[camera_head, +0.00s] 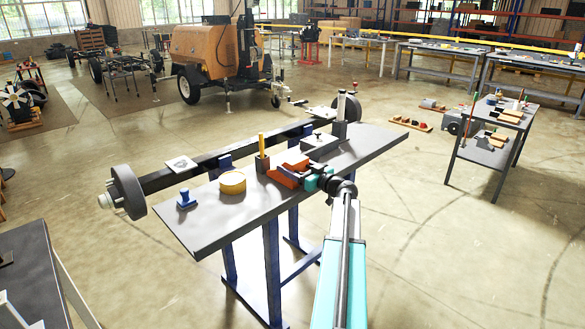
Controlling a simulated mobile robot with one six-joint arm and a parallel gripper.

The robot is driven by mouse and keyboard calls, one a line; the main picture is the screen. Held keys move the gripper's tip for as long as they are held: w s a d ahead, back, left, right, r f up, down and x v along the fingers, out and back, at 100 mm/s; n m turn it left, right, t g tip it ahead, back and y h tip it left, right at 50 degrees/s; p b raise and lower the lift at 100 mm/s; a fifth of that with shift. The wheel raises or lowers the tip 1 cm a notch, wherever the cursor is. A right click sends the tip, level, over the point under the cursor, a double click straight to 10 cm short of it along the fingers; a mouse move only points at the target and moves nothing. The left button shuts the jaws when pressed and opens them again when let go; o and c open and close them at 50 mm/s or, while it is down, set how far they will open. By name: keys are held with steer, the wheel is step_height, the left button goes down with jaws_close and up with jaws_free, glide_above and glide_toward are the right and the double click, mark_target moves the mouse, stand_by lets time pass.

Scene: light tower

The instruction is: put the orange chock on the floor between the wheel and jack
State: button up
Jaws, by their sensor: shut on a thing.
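The orange chock (284,177) is at the middle of the dark workbench (225,222). My gripper (312,178), teal and dark, is shut on the chock's right side. I cannot tell whether the chock is lifted off the bench top. The orange light tower trailer (203,52) stands on the floor at the back. Its black wheel (189,86) shows at its left front. A thin jack leg (228,100) stands to the right of that wheel, with bare floor between them. Another wheel or support (276,98) shows near the drawbar.
A yellow tape roll (232,183), a blue stamp-like item (186,199) and a yellow upright cylinder (262,148) are on the bench. An axle with a hub (127,191) lies behind it. A small table (500,155) stands at right. The floor between bench and trailer is largely open.

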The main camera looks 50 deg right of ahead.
steer(key=o, duration=1.4)
steer(key=shift+f, duration=0.1)
steer(key=s, duration=1.2)
steer(key=shift+a+b, duration=0.35)
steer(key=shift+a, duration=0.05)
